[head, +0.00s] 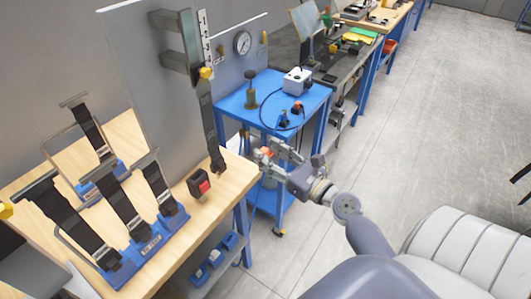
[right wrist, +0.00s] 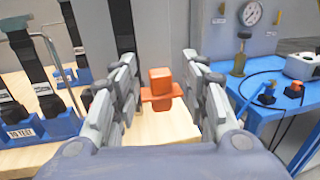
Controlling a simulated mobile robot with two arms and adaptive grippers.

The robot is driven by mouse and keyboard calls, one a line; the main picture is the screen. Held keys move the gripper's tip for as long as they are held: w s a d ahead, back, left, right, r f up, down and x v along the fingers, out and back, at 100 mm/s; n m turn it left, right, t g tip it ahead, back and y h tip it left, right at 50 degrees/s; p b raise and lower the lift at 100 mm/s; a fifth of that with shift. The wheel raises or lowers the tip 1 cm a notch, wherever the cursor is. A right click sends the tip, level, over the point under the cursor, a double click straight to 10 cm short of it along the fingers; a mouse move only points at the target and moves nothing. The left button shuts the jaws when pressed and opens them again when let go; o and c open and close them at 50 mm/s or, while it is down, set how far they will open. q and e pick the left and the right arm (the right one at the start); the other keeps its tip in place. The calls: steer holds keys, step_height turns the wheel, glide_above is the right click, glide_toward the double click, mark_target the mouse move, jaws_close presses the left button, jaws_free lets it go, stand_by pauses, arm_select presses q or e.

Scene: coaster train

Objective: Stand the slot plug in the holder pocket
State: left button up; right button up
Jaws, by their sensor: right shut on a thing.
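My right gripper (head: 268,155) is over the gap between the right end of the wooden bench and the blue cart. It is shut on an orange plug, which shows between the fingers in the right wrist view (right wrist: 160,84). The plug has a square block top and a wider flange, and looks upright. On the blue cart stand a small blue piece (head: 284,117) and a dark piece with an orange top (head: 298,107). I cannot tell which part is the holder pocket. My left gripper is not in view.
The wooden bench (head: 232,181) carries blue stands (head: 152,243) with several black straps and a red-and-black buckle (head: 200,185). A hanging black strap is near its right end. The blue cart (head: 235,104) also holds a white box (head: 298,80) with a cable. Floor at right is clear.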

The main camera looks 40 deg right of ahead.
steer(key=shift+s+d, duration=0.25)
steer(key=shift+s, duration=0.35)
